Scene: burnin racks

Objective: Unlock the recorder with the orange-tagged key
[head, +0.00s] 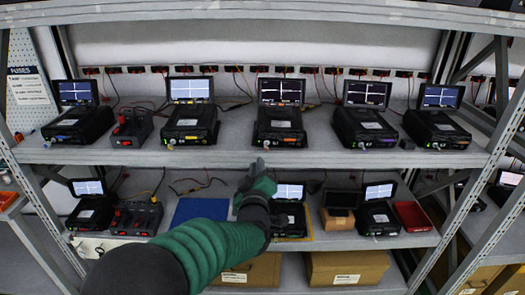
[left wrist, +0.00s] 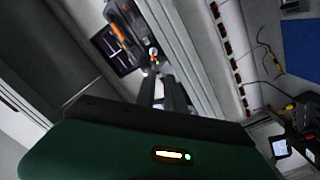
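A black recorder (head: 279,127) with an orange label and a lit screen stands in the middle of the upper shelf. In the left wrist view its dark body (left wrist: 128,30) shows an orange strip. A small light-coloured bit (head: 265,144), perhaps a key or lock, is at its front left; I cannot make out an orange tag on it. My left gripper (head: 259,163) points up at that corner, just below it. In the left wrist view its fingers (left wrist: 161,72) are close together near small red and green dots; whether they hold anything is unclear. My right gripper is not in view.
More recorders, such as one with a yellow label (head: 190,124) and one with a purple label (head: 364,127), flank it. The upper shelf (head: 235,156) has a front edge right by my gripper. Below are a blue mat (head: 200,209), a red tray (head: 412,215) and cardboard boxes (head: 347,267).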

